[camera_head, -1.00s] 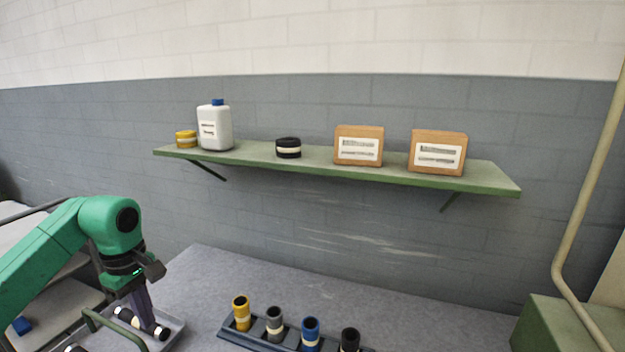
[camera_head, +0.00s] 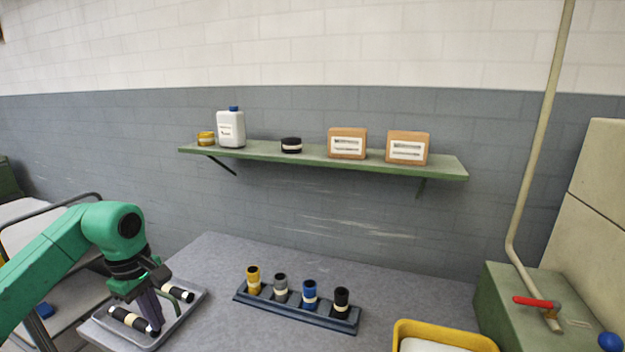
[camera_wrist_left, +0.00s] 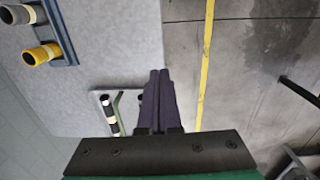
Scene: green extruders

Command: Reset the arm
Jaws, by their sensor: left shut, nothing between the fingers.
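My left arm, green with a black wrist, comes in from the left in the head view. Its left gripper (camera_head: 151,316) points down over the grey tray (camera_head: 183,318) at the table's left edge. In the left wrist view the left gripper (camera_wrist_left: 158,76) shows its two dark fingers together, with nothing between them. Black cylinders with pale bands lie in the tray, one (camera_head: 177,292) behind the gripper and one (camera_head: 128,320) to its left. The tray also shows in the left wrist view (camera_wrist_left: 127,97). My right gripper is in neither view.
A blue rack (camera_head: 296,312) holds yellow, grey, blue and black cylinders upright on the grey table (camera_head: 225,262). A yellow bin (camera_head: 445,333) stands at the front right. A green shelf (camera_head: 310,158) on the wall carries boxes, a white bottle and tins. A green cabinet (camera_head: 497,300) stands at right.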

